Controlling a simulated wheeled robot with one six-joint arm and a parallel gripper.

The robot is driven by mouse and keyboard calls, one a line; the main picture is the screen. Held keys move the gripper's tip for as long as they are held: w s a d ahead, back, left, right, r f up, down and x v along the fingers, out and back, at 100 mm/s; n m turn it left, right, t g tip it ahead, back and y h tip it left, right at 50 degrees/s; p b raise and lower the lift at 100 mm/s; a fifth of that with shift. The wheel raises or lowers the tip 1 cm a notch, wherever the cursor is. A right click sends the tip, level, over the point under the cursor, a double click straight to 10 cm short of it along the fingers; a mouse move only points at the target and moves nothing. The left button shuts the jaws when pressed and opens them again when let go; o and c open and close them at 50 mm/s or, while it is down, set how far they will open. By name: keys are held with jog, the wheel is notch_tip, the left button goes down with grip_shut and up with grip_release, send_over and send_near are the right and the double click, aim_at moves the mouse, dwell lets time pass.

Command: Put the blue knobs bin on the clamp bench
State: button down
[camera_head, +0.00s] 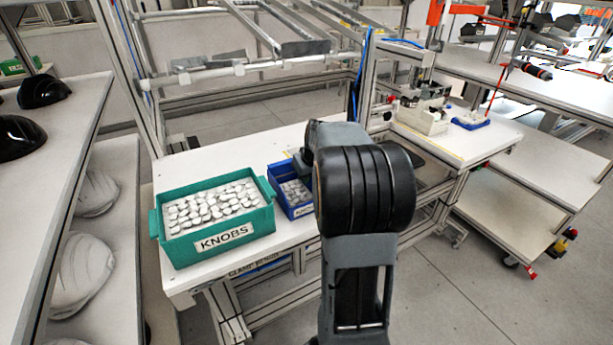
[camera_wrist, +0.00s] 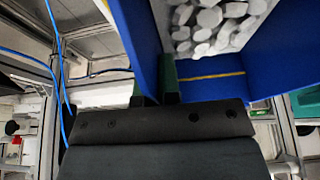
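The blue bin (camera_head: 297,209), holding pale knobs, is on or just above the white clamp bench (camera_head: 203,276), right of the green bin. Its label is partly hidden by my arm. In the wrist view the blue bin (camera_wrist: 214,88) fills the top and right, tilted in the picture. My gripper (camera_wrist: 154,94) has one finger on each side of its near wall, close together, and looks shut on that wall. My arm hides most of the gripper in the head view. I cannot tell whether the bin's base touches the bench.
A green bin (camera_head: 218,238) labelled KNOBS, full of pale knobs, stands on the bench's left part. Shelves with black and white helmet shells (camera_head: 84,268) are at the left. Another bench (camera_head: 462,140) with a fixture and a small blue tray (camera_head: 470,121) is at the right.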

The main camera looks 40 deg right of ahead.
jog(key=shift+f, duration=0.15)
jog(key=c, duration=1.3)
grip_release()
jog(key=shift+s+r, duration=0.1)
jog(key=shift+r, duration=0.45)
jog(key=p+v, duration=0.1)
jog(key=v, duration=1)
jog(key=shift+r+p, duration=0.15)
jog(key=shift+p, duration=0.15)
